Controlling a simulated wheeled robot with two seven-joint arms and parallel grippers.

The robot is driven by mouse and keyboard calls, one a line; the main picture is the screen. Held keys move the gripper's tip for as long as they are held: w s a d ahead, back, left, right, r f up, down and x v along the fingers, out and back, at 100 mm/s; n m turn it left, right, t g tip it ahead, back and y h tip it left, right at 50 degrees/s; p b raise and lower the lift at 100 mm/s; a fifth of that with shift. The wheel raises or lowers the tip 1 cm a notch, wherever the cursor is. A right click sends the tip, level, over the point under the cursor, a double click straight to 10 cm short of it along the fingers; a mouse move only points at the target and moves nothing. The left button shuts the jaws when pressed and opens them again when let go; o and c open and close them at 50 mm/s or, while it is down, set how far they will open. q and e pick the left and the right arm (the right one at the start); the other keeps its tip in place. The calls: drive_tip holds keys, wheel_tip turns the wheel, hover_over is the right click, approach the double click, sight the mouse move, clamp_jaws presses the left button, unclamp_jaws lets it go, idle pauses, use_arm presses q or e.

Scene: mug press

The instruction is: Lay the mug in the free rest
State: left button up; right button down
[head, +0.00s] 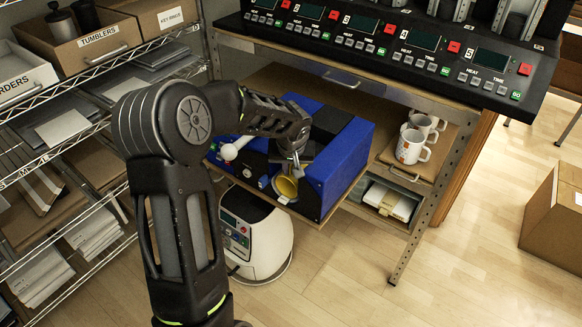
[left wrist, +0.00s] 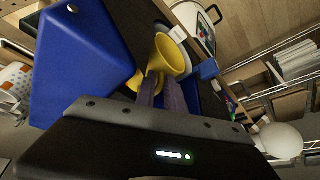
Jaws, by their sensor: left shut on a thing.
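A yellow mug (head: 286,187) is at the front of the blue press (head: 338,165), with its opening facing me. My left gripper (head: 292,166) is over it, and its fingers are shut on the mug. In the left wrist view the yellow mug (left wrist: 172,54) shows right at the tips of my left gripper (left wrist: 163,88), beside the blue wall of the press (left wrist: 80,65). My arm hides part of the press, and I cannot tell whether the mug touches a rest. My right gripper is not in view.
A white ball-ended lever (head: 229,152) stands at the press's left. White mugs (head: 412,146) stand on the shelf to its right. A control panel (head: 400,52) overhangs the back. A white rounded machine (head: 262,245) stands below the press. Wire shelves with boxes fill the left.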

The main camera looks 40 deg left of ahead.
use_arm(q)
clamp_jaws()
drive_tip(key=shift+r, duration=0.2)
idle(1.1)
drive_tip(key=shift+s+b, duration=0.1)
drive_tip(key=shift+b, duration=0.2)
drive_tip(key=s+b, duration=0.3)
drive_tip(key=s, duration=1)
drive_tip(key=shift+s, duration=0.15)
idle(1.5)
drive_tip(key=shift+d, duration=0.1)
drive_tip(key=shift+r, duration=0.1)
